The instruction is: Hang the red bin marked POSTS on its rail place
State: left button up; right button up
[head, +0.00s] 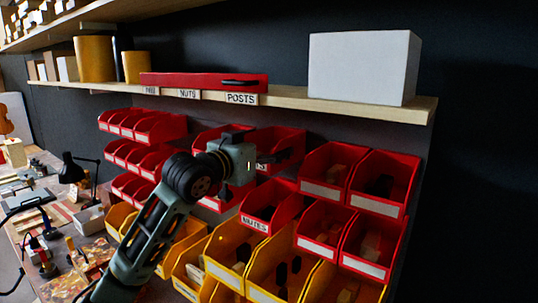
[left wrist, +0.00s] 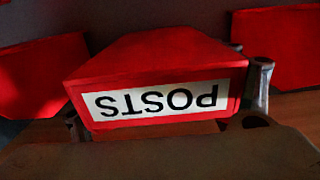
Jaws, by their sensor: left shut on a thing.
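The red POSTS bin (head: 283,137) is in the upper row of red bins in the head view, below the shelf and mostly behind my left gripper. In the left wrist view the POSTS bin (left wrist: 155,60) fills the middle, its white label upside down. My left gripper (head: 272,158) is shut on this bin; its fingers show at either side of the label in the left wrist view (left wrist: 165,118). The rail behind the bin is hidden, so I cannot tell whether the bin touches it. My right gripper is not in view.
A shelf (head: 290,97) with a POSTS tag (head: 241,99) runs above, bearing a red case (head: 200,80) and a white box (head: 362,66). Red bins (head: 326,168) stand close on the right, a NUTS bin (head: 254,223) below, yellow bins (head: 228,248) lower.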

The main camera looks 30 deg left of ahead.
pick_arm(q)
jog(key=shift+w, duration=0.2)
jog(key=shift+f+b, duration=0.45)
jog(key=shift+f, duration=0.5)
dwell(0.6)
jog(key=o, duration=1.3)
jog(key=s, duration=1.2)
jog(key=shift+a+r, duration=0.2)
jog(key=shift+a, duration=0.25)
